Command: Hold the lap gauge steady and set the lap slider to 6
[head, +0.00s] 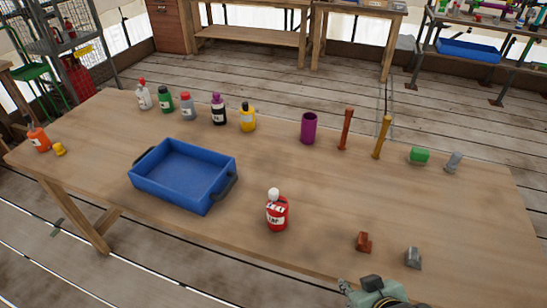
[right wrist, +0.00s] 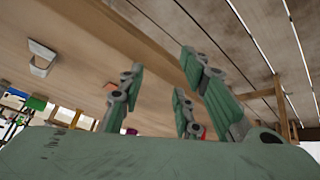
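The lap gauge (head: 277,214) appears to be the red, rounded body with a white label, standing upright at the table's front middle. A white knob (head: 273,194) sits on top; I cannot make out a separate slider or any number setting. My right gripper (head: 378,293) is at the bottom edge of the head view, right of the gauge and apart from it, partly cut off. In the right wrist view its green fingers (right wrist: 160,88) are spread with nothing between them. My left gripper is in neither view.
A blue tray (head: 184,176) stands left of the gauge on the wooden table (head: 330,215). A red-brown block (head: 363,242) and a grey block (head: 413,258) lie near my right gripper. Several bottles, a purple cup (head: 308,128) and two posts stand behind. The table's middle is clear.

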